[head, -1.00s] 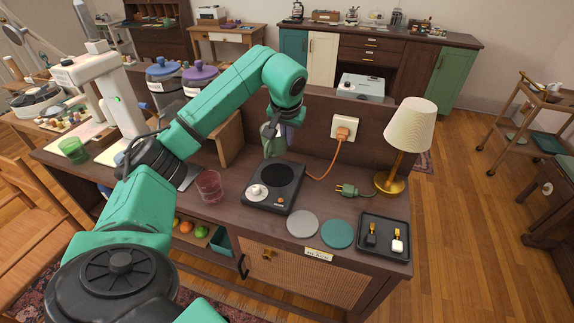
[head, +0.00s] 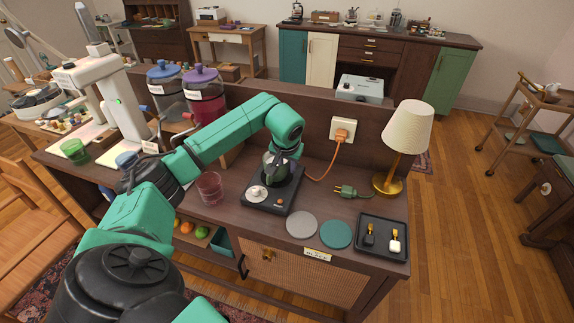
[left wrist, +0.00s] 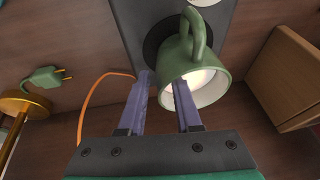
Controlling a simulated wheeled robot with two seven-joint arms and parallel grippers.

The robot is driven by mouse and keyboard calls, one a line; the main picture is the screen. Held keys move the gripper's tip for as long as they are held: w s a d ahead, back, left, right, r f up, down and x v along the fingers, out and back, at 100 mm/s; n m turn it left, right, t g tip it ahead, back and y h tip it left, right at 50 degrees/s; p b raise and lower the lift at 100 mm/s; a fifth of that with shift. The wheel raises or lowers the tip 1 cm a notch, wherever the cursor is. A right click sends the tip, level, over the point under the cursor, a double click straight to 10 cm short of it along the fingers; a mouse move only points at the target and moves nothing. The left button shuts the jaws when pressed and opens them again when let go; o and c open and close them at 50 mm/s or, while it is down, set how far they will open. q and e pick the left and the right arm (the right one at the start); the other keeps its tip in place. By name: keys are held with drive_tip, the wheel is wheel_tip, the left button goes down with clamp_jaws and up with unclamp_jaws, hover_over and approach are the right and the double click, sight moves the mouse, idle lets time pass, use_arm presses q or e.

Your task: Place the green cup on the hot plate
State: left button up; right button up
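The green cup (head: 277,166) is at the hot plate (head: 262,205), over its dark round disc. In the left wrist view the cup (left wrist: 207,62) shows its open mouth and its handle, with the hot plate (left wrist: 128,22) behind. My left gripper (left wrist: 163,88) has one finger outside the cup's wall and one over its mouth, with the wall between them; it looks shut on the cup. In the head view the gripper (head: 277,156) is partly hidden by its own arm. Whether the cup's base touches the disc is hard to tell. My right gripper is not in view.
A red glass (head: 210,188) stands left of the hot plate. A grey coaster (head: 301,224), a teal coaster (head: 336,235) and a black tray (head: 384,226) lie to the right. A lamp (head: 408,128) and an orange cord (head: 322,170) are behind.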

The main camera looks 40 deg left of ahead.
use_arm(q)
drive_tip(key=shift+r, duration=0.2)
drive_tip(key=shift+s+d+r, duration=0.1)
drive_tip(key=shift+r, duration=0.2)
drive_tip(key=b+v, duration=0.1)
drive_tip(key=v, duration=1)
drive_tip(key=shift+r, duration=0.15)
